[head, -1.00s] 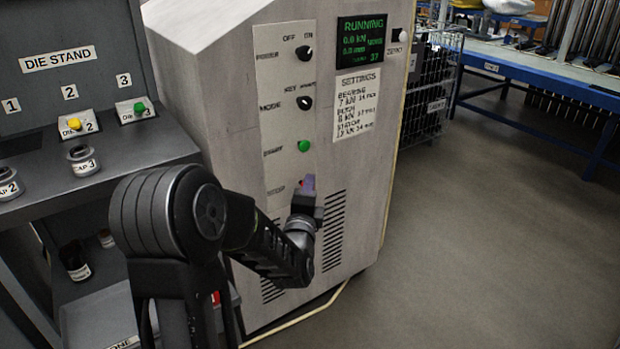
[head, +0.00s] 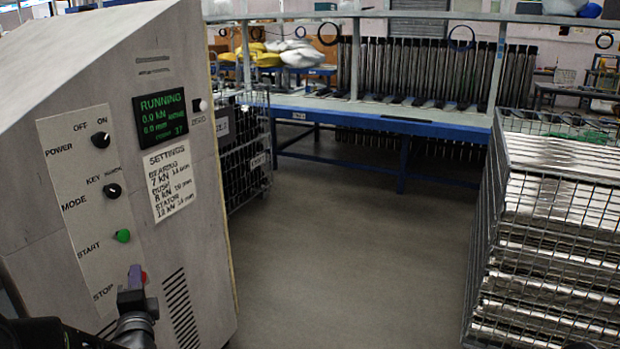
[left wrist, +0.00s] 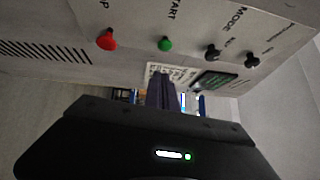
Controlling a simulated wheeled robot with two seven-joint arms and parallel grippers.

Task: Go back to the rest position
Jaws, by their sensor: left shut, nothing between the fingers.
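My left gripper (head: 135,278) is at the bottom left of the head view, in front of the lower part of the machine's control panel, and it partly covers the red stop button (head: 143,277). Its fingers are shut and empty. In the left wrist view the shut purple-grey fingers (left wrist: 162,92) point along the panel. The red stop button (left wrist: 107,40) and the green start button (left wrist: 165,44) are apart from the fingers there. My right gripper is not in view.
The press cabinet (head: 60,235) fills the left, its display (head: 160,118) reading RUNNING. A wire cage (head: 252,150) stands beside it. A blue-edged workbench (head: 400,115) with tubes is behind. A mesh crate of metal tubes (head: 545,230) stands at right. The floor between is clear.

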